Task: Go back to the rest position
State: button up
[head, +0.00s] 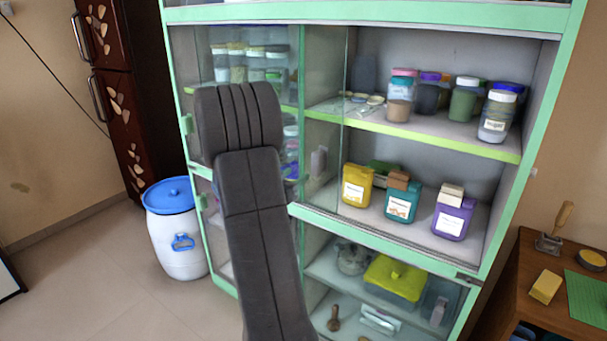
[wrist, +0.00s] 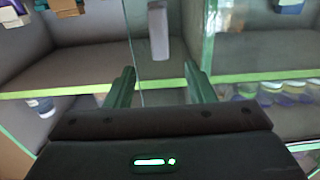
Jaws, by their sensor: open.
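My gripper (wrist: 161,88) shows in the wrist view with its two green fingers wide apart and nothing between them. Its fingers point toward the shelf cabinet, whose green shelf edge (wrist: 62,91) and glass door pane (wrist: 165,60) lie beyond; how far off they are I cannot tell. In the head view my dark grey arm stands up in front of the cabinet (head: 545,105) and covers part of its left half.
Glass jars (head: 497,115) stand on the upper shelf. Yellow, teal and purple containers (head: 453,213) stand on the middle one. A white barrel with a blue lid (head: 176,232) stands left of the cabinet. A wooden table (head: 520,295) is at right.

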aim_at(317, 163)
jog(key=shift+s+a, duration=0.35)
jog(key=shift+s, duration=0.25)
jog(key=p+x, duration=0.3)
jog(key=x, duration=1)
jog(key=shift+w+d, duration=0.25)
jog(key=shift+d, duration=0.2)
jog(key=shift+s+d, duration=0.15)
jog(key=shift+d, duration=0.05)
jog(key=shift+r, duration=0.1)
